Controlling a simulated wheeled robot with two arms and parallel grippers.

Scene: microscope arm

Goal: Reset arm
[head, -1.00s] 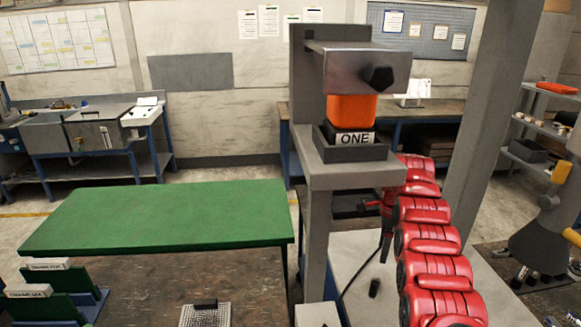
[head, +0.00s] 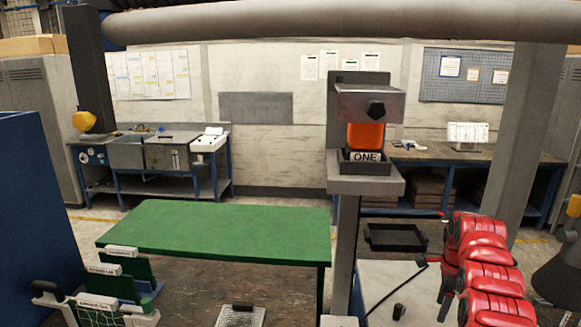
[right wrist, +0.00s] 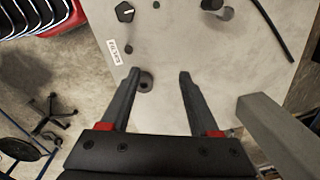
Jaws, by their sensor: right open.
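My right gripper (right wrist: 155,80) is open and empty in the right wrist view, its two dark fingers apart over a pale panel (right wrist: 165,45). A dark round spot (right wrist: 146,82) on the panel lies beside one fingertip. Black knobs (right wrist: 125,12) and a small white label (right wrist: 113,52), too small to read surely, are on the panel. In the head view the panel (head: 385,280) sits right of a grey stand (head: 345,235). A red ribbed form (head: 490,280) rises at the right; I cannot tell whether it is my arm. My left gripper is not in view.
The stand carries an orange block (head: 365,137) with a label reading ONE, in a dark holder. A green table (head: 220,235) is left of it. A black cable (head: 395,290) crosses the panel. A thick grey pipe (head: 330,25) spans the top.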

